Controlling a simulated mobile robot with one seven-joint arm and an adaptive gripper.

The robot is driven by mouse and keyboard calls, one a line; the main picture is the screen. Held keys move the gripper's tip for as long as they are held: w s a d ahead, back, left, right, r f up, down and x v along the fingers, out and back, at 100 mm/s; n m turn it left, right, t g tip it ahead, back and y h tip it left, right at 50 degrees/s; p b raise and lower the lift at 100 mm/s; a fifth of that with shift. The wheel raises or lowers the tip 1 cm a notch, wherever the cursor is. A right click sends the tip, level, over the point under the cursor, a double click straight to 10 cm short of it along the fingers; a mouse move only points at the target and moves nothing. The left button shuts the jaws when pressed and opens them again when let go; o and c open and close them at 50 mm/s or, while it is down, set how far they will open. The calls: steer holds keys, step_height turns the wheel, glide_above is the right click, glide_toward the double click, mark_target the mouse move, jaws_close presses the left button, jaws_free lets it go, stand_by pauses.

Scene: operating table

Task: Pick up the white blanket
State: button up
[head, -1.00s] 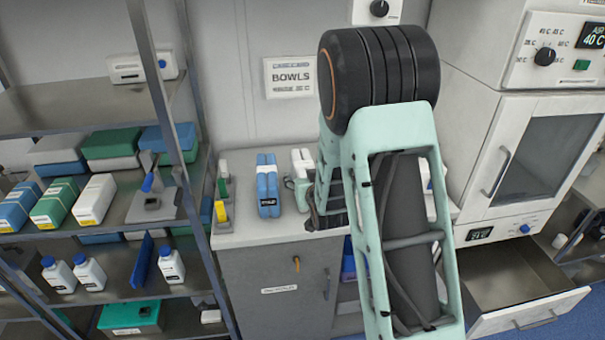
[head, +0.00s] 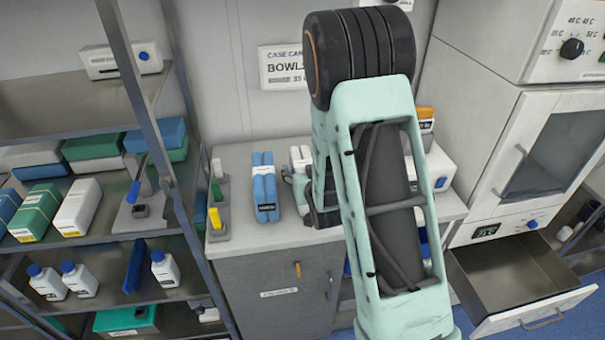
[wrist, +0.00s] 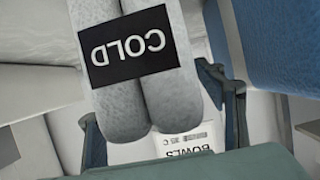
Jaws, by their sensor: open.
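The white blanket is a pair of rolls standing on the counter, seen in the head view (head: 299,155), its lower part hidden by my gripper. In the wrist view the white blanket (wrist: 172,88) fills the upper middle, with a black label reading COLD upside down. My gripper (wrist: 160,108) is open, with one finger left of the blanket's near end and one right of it. I cannot tell whether either finger touches it. In the head view my gripper's fingertips are hidden.
A blue blanket (head: 265,187) stands just left on the counter (head: 250,240), and shows at the upper right in the wrist view (wrist: 275,45). Small yellow and green items (head: 216,205) stand further left. A loaded shelf rack (head: 150,80) is left; an open drawer (head: 520,277) is right.

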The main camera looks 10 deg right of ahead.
steer(key=shift+s, duration=0.15)
steer(key=shift+c, duration=0.7)
steer(key=c, duration=1.2)
steer(key=shift+r, duration=0.1)
steer(key=shift+c, duration=0.9)
steer(key=shift+r, duration=0.15)
